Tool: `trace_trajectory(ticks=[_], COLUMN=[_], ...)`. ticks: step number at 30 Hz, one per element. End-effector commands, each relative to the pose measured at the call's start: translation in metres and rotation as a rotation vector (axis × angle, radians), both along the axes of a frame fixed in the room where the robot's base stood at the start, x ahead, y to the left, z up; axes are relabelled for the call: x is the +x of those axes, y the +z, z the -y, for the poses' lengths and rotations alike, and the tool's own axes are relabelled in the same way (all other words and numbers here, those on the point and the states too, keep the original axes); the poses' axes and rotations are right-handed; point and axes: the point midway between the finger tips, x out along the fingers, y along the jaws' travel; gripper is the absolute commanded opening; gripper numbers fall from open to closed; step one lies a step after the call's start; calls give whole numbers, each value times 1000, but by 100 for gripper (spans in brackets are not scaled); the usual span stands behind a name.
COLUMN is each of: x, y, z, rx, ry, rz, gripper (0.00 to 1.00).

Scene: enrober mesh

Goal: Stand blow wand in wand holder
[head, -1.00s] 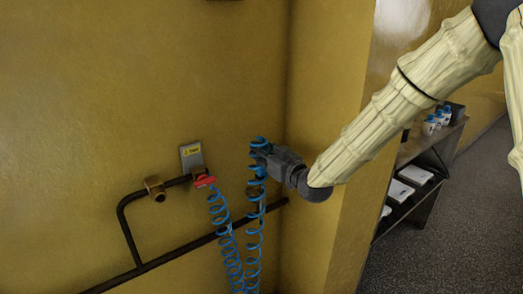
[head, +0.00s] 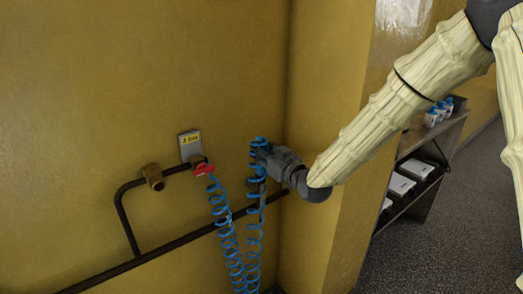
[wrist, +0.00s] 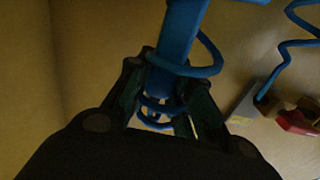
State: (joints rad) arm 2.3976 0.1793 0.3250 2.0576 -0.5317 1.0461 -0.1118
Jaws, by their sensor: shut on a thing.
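The blue blow wand (wrist: 178,40) is held between the two fingers of my gripper (wrist: 160,108) in the wrist view. Loops of its blue coiled hose pass around it and between the fingers. In the head view my gripper (head: 268,156) is shut on the wand (head: 259,145) in front of the yellow wall, near the corner. The coiled hose (head: 229,240) hangs down from the red-handled valve and another run of it hangs below my gripper. I cannot make out the wand holder in either view.
A red valve handle (head: 204,170), a plate with a yellow label (head: 190,145) and a dark pipe (head: 170,257) are on the wall left of my gripper. A shelf unit (head: 425,170) with bottles and boxes stands beyond the wall corner at right.

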Motion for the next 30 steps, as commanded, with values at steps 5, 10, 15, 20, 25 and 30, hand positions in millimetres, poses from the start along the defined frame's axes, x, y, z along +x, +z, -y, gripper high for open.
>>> trace_trajectory(ticks=[5, 10, 15, 20, 25, 30], x=[0, 0, 0, 0, -1, -11], y=[-5, -5, -5, -5, -5, -5], z=[0, 0, 0, 0, 1, 8], rx=[1, 0, 0, 0, -1, 0], ry=[0, 0, 0, 0, 0, -1], rz=[1, 0, 0, 0, -1, -1], gripper=[0, 0, 47, 47, 47, 47])
